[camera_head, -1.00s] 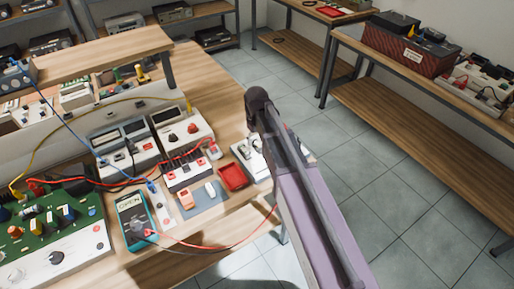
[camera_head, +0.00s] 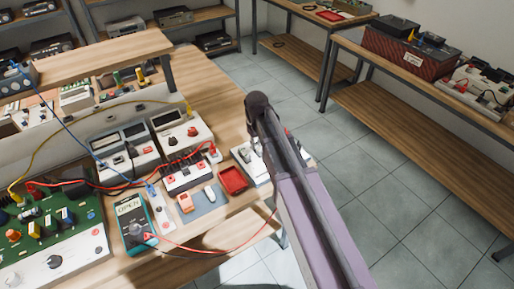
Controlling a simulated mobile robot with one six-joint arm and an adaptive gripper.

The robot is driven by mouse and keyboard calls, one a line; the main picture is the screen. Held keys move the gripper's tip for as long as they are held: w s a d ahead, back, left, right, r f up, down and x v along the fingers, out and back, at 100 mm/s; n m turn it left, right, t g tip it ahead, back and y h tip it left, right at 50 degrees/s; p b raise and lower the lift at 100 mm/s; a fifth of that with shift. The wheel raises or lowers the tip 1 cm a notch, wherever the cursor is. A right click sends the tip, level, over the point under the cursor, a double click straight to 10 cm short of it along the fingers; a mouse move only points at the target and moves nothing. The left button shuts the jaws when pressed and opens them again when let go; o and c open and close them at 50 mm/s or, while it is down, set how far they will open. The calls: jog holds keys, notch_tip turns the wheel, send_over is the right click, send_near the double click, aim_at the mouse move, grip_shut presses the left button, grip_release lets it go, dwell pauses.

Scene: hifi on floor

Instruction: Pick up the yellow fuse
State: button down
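I cannot single out a yellow fuse for certain. Small yellow parts (camera_head: 34,229) stand among other components on the green circuit board (camera_head: 75,236) at the lower left. Another yellow part (camera_head: 139,75) stands near the back shelf at the upper left. My purple arm reaches up from the lower right to a dark rounded joint over the bench's right edge. My gripper cannot be made out; the arm may hide it. The arm also partly covers a white device (camera_head: 245,162) at the bench edge.
The wooden bench (camera_head: 215,100) holds a teal meter reading OPEN (camera_head: 135,222), a red tray (camera_head: 233,180) and several instruments. Red, blue and yellow leads cross it. A red toolbox (camera_head: 408,52) sits on the right-hand bench. Tiled floor (camera_head: 390,190) is clear between benches.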

jog(key=shift+r, duration=0.15)
dwell(0.3)
notch_tip(320, 180, up, 3)
jog(key=p, duration=0.3)
jog(key=shift+f, duration=0.2)
jog(key=s+d+r+p, duration=0.1)
jog(key=s+r+p, duration=0.1)
jog(key=s, duration=1.4)
jog(key=shift+d+r, duration=0.1)
jog(key=shift+r, duration=0.05)
notch_tip(320, 180, up, 7)
jog(key=p, duration=0.7)
jog(key=shift+r, duration=0.15)
dwell(0.8)
dwell(0.4)
jog(key=shift+d, duration=0.15)
